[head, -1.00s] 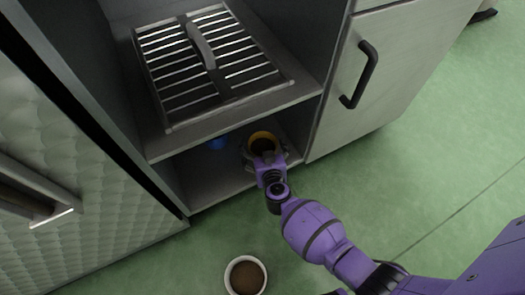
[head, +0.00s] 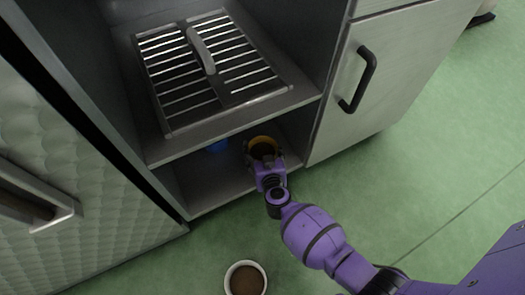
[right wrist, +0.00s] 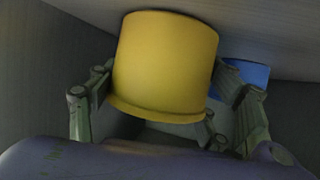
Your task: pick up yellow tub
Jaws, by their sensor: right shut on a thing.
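The yellow tub (head: 263,141) is in the lower compartment of the open cabinet, near its front right. In the right wrist view the yellow tub (right wrist: 165,65) stands between the two fingers. My right gripper (head: 265,156) is shut on it, with one finger on each side (right wrist: 160,105). The head view shows the tub's open top with a dark inside. The gripper hides part of the tub's front. My left gripper is not in view.
A blue object (head: 218,145) sits left of the tub in the compartment; it also shows in the right wrist view (right wrist: 246,76). A slatted rack (head: 168,128) lies on the shelf above. A white bowl (head: 231,283) with brown contents stands on the green floor.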

